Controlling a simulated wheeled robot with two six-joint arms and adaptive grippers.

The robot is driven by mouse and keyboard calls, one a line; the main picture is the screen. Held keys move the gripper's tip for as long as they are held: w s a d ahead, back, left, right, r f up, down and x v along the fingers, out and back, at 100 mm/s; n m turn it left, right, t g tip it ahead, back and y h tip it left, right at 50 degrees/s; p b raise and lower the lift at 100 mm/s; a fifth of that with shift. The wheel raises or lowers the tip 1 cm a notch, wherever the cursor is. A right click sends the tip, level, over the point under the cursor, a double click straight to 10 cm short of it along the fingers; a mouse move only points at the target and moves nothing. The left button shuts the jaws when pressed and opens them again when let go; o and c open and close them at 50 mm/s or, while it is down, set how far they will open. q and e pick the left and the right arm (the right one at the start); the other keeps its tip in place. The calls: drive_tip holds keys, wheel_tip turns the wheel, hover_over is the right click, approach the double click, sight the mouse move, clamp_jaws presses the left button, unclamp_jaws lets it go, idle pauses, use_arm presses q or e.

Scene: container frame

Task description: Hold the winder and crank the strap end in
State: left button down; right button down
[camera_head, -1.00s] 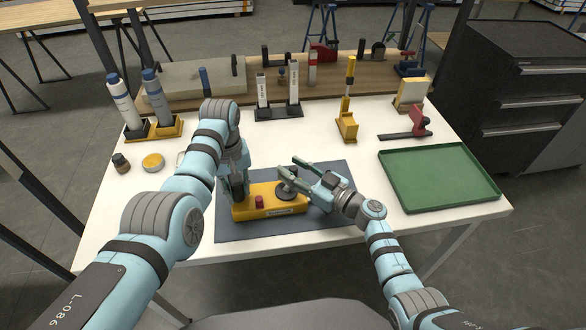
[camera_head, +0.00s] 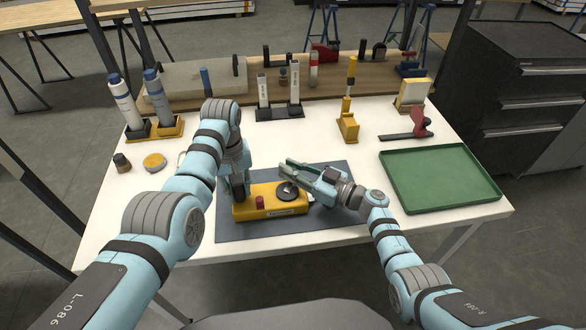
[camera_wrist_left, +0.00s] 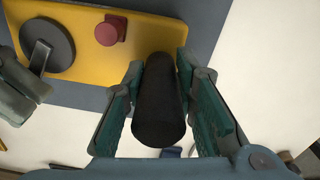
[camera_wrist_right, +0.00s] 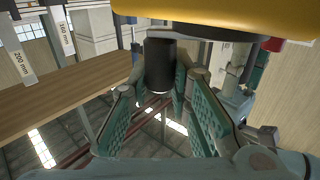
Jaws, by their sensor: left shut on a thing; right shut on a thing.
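The winder (camera_head: 284,210) is a yellow block with a dark round crank disc (camera_head: 287,191) and a red knob (camera_head: 260,202). It lies on a grey mat (camera_head: 330,224). My left gripper (camera_head: 239,192) is shut on the winder's black cylindrical grip (camera_wrist_left: 160,100) at the block's left end. My right gripper (camera_head: 293,173) reaches in from the right, just behind the disc, and is shut on the black crank handle (camera_wrist_right: 160,65). In the left wrist view the disc (camera_wrist_left: 47,48) shows a grey arm. I cannot make out a strap end.
A green tray (camera_head: 440,207) is at the right. A yellow-based tool (camera_head: 347,127) and a red-handled tool (camera_head: 420,128) stand behind the mat. Two bottles (camera_head: 124,103) stand at the back left, with a small yellow tin (camera_head: 154,162) nearer.

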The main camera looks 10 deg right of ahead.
drive_tip(key=c, duration=1.4)
unclamp_jaws()
drive_tip(key=shift+c, duration=0.2)
drive_tip(key=v, duration=1.2)
use_arm(q)
drive_tip(key=c, duration=1.2)
unclamp_jaws()
